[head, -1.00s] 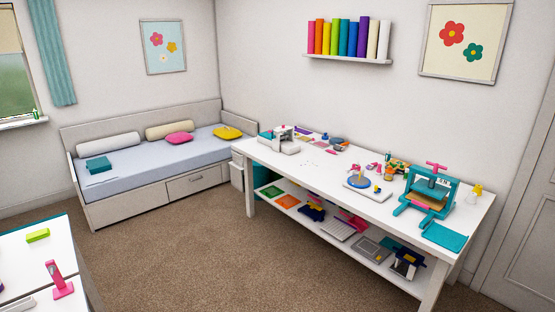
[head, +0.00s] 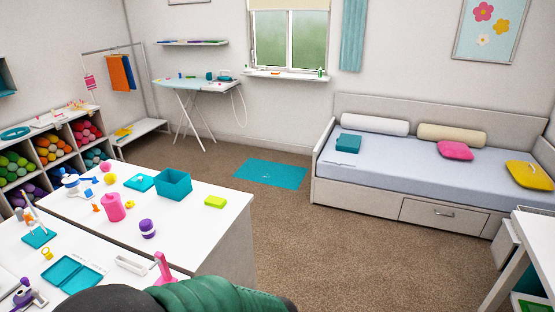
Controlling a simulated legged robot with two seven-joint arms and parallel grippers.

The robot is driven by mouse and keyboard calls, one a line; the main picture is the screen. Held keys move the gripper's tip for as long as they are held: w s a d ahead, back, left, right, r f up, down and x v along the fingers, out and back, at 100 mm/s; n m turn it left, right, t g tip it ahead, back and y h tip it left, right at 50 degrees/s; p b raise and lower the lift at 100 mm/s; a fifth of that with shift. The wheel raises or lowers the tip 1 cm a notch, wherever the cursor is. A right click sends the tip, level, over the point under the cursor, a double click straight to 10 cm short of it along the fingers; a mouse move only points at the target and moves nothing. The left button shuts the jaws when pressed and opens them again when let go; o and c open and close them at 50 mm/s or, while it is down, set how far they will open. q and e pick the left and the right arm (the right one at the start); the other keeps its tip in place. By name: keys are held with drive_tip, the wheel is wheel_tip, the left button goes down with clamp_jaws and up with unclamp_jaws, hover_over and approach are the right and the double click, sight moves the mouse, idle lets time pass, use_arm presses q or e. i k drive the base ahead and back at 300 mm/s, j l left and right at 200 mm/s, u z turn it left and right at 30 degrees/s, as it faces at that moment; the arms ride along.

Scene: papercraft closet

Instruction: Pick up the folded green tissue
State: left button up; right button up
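A small lime-green block-like piece (head: 215,202) lies flat near the right end of the white worktable (head: 228,229). A teal folded stack (head: 349,142) lies on the left end of the daybed (head: 350,163). I cannot tell at this size which of these, if either, is the folded green tissue. Neither of my grippers is in view, and nothing is seen touching either piece.
A teal open box (head: 174,184), a pink jar (head: 113,207) and a purple-and-white round item (head: 147,228) share the worktable. A pink upright tool (head: 163,269) stands at its near edge. Open brown carpet (head: 330,245) lies between worktable and daybed, with a teal mat (head: 270,174) beyond.

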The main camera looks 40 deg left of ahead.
sight(214, 201)
drive_tip(key=i+u, duration=0.4)
drive_tip(key=i, duration=0.3)
drive_tip(key=i+l+u, duration=0.2)
drive_tip(key=i+u, duration=0.15)
drive_tip(key=i, duration=0.4)
